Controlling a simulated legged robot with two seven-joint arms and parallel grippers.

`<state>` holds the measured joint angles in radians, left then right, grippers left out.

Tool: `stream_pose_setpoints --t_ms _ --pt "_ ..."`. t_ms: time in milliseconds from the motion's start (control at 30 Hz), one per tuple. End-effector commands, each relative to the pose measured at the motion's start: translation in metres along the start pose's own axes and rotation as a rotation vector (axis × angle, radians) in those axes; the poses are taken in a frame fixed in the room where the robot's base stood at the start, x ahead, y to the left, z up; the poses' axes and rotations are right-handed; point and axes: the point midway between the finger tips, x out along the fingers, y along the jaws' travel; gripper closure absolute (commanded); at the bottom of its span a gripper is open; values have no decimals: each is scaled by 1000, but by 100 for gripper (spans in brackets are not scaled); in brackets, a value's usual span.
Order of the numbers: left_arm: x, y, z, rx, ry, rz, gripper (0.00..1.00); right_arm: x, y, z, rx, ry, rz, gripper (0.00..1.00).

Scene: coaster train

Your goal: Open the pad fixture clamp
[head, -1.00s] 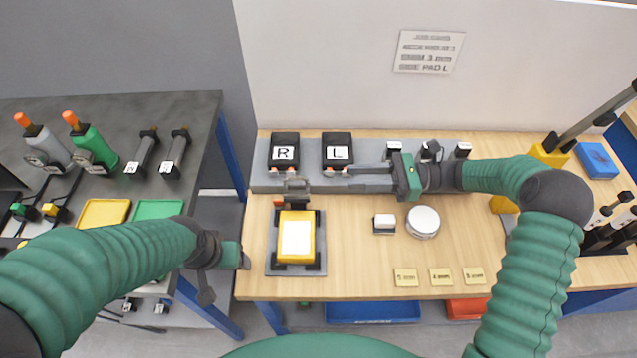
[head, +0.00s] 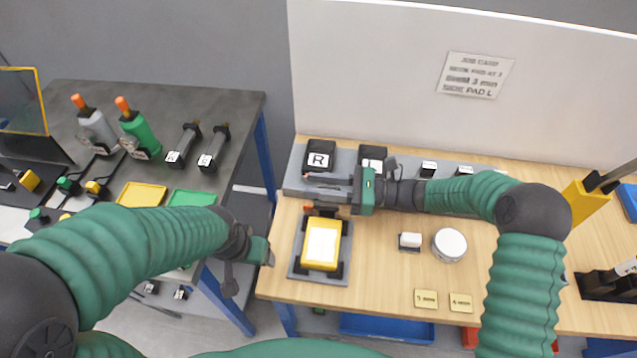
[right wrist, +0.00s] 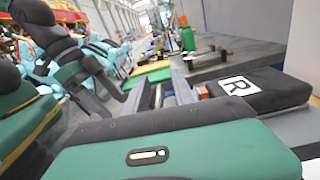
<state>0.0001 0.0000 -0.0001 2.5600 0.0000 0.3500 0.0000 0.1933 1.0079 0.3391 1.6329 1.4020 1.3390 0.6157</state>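The pad fixture (head: 297,262) is a grey plate on the wooden bench, holding a yellow block (head: 310,262) with a white face. Its clamp (head: 309,209), with a small orange-red part, is at the fixture's far end, mostly hidden beneath my right gripper. My right gripper (head: 308,186) points left above the clamp, in front of the R pad (head: 319,157). Its two fingers show apart in the right wrist view (right wrist: 163,95), with nothing clearly between them. I cannot tell whether they touch the clamp. My left gripper (head: 268,254) hangs by the bench's left edge; its finger gap is unclear.
The L pad (head: 372,155) is partly hidden behind my right gripper. A small white-topped block (head: 410,241) and a round white tin (head: 449,245) stand right of the fixture. Yellow labels (head: 426,299) lie near the front edge. A dark side table (head: 240,110) stands left.

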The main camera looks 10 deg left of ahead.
Motion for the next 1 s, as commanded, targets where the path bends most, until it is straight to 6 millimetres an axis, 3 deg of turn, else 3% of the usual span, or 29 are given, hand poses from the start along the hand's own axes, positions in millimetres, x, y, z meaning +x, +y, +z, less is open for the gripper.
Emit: stream_pose_setpoints --t_ms 200,433,633,800,1000 --pt "0 0 0 0 0 0 29 0 0 0 0 0 0 71" --pt "0 0 0 0 0 0 29 0 0 -1 0 1 0 100" --pt "0 0 0 0 0 0 29 0 -1 -1 4 2 0 100" --pt "-16 0 -4 0 0 0 29 0 -6 2 108 0 -1 100" --pt "-13 0 -3 0 0 0 29 0 -8 -2 126 2 -2 100"
